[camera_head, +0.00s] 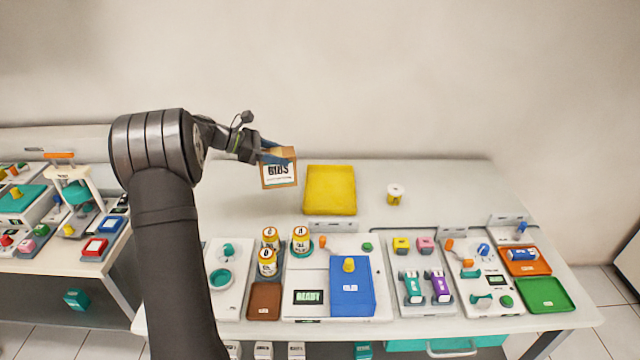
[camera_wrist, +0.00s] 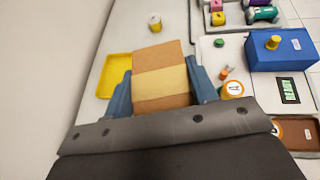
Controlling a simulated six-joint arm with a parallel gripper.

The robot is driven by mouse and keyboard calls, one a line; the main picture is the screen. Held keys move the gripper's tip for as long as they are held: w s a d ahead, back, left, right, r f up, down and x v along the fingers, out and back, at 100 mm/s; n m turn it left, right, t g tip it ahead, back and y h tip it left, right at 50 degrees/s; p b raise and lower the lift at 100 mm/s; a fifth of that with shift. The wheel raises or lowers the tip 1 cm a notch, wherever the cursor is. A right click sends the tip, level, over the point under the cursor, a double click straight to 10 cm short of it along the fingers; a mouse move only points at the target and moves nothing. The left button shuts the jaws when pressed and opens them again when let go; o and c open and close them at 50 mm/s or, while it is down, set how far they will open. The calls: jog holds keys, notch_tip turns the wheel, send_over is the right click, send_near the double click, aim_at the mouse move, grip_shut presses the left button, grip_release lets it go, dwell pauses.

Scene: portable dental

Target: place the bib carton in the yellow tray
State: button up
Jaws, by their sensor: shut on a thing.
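The bib carton (camera_head: 279,171) is a brown cardboard box with a white label reading BIBS. My gripper (camera_head: 272,153) is shut on it and holds it up, just left of the yellow tray (camera_head: 330,190) in the head view. In the wrist view the carton (camera_wrist: 161,78) sits between the two blue fingers of my gripper (camera_wrist: 162,90), with a pale yellow band across its top. The yellow tray (camera_wrist: 113,66) shows there behind and left of the carton, partly hidden by it. The part of the tray that shows is empty.
A white and yellow cup (camera_head: 395,194) stands right of the tray. Several labelled bottles (camera_head: 268,262) stand in front, near a blue box (camera_head: 352,287) and a white device reading READY (camera_head: 309,297). The table's back left (camera_head: 225,185) is bare.

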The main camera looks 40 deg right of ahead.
jog(key=s+d+n+t+h, duration=0.1)
jog(key=s+d+n+t, duration=0.25)
jog(key=d, duration=0.55)
jog(key=s+d+n+t+h, duration=0.1)
jog(key=s+d+n+t, duration=0.3)
jog(key=d, duration=0.5)
jog(key=s+d+n+t+y, duration=0.1)
jog(key=s+n+t+y, duration=0.3)
jog(key=s+n+t, duration=0.45)
jog(key=shift+w+a+f, duration=0.15)
jog(key=shift+w+f, duration=2)
jog(key=shift+f, duration=0.55)
jog(key=shift+w+a+f, duration=0.1)
jog(key=shift+w+f, duration=2)
jog(key=shift+f, duration=0.55)
jog(key=shift+w+a+f, duration=0.15)
jog(key=shift+w+f, duration=2)
jog(key=shift+f, duration=0.55)
jog(key=shift+f, duration=0.15)
